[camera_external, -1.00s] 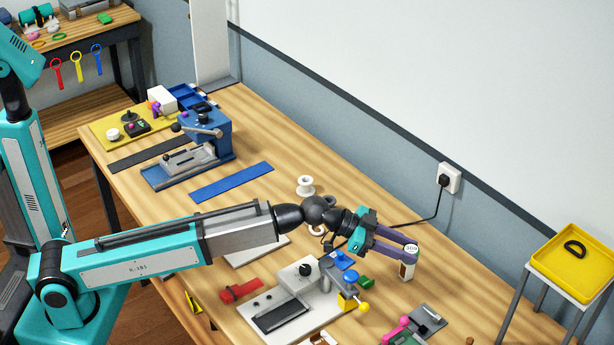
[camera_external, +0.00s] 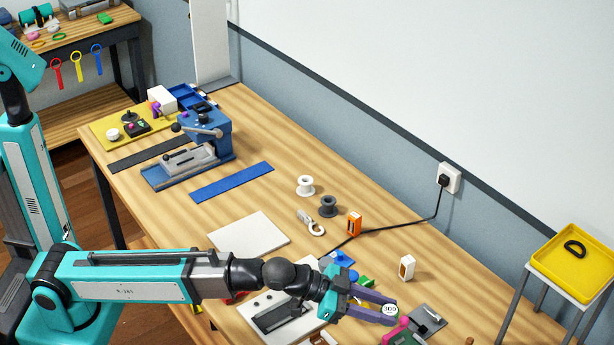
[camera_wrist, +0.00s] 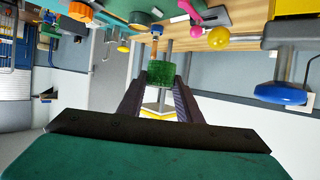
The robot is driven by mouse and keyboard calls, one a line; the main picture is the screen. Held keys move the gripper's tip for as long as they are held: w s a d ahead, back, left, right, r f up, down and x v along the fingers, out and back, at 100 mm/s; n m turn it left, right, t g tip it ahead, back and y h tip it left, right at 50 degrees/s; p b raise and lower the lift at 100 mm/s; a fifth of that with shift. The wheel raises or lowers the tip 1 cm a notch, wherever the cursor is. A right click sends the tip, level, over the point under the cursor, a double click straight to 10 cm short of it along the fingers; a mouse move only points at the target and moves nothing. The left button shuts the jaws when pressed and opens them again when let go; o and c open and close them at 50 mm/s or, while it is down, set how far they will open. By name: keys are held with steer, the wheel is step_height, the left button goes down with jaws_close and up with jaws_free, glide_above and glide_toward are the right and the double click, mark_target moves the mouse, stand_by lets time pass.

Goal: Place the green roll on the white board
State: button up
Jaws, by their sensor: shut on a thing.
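My gripper (camera_external: 388,308) is over the front right part of the bench. In the wrist view my gripper (camera_wrist: 160,85) is shut on a speckled green roll (camera_wrist: 161,73), held between the fingertips. In the external view a round white face with a number (camera_external: 390,310) shows at the fingertips; the green side of the roll is hidden there. The white board (camera_external: 248,234), a flat off-white square, lies bare on the bench, left of my gripper and behind my forearm. I cannot make out the board in the wrist view.
A white fixture (camera_external: 270,318) stands partly under my arm. A white spool (camera_external: 305,185), a dark spool (camera_external: 328,206), an orange block (camera_external: 354,223) and a white block (camera_external: 407,267) stand farther back. A pink-handled tool (camera_external: 397,331) is close to my gripper. A black cord (camera_external: 410,226) crosses the bench.

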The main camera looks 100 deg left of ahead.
steer(key=s+d, duration=0.4)
steer(key=d, duration=0.4)
steer(key=s+a+r+n+g+y+p, duration=0.1)
steer(key=s+a+n+y+p, duration=0.15)
steer(key=a, duration=0.55)
steer(key=s+a+r+n+g+y+p, duration=0.1)
steer(key=s+a+n+y+p, duration=0.15)
steer(key=a, duration=0.65)
steer(key=s+a+r+n+g+y+p, duration=0.1)
steer(key=a+n+g+y+p, duration=0.2)
steer(key=a, duration=0.5)
steer(key=n+g+y+p, duration=0.4)
steer(key=n+g+p, duration=0.4)
steer(key=n+g, duration=0.6)
glide_above(249, 241)
step_height(249, 241, down, 7)
steer(key=shift+d+f, duration=0.1)
steer(key=shift+f, duration=0.05)
steer(key=shift+f, duration=0.1)
steer(key=shift+f+p, duration=0.5)
steer(key=shift+f, duration=1.6)
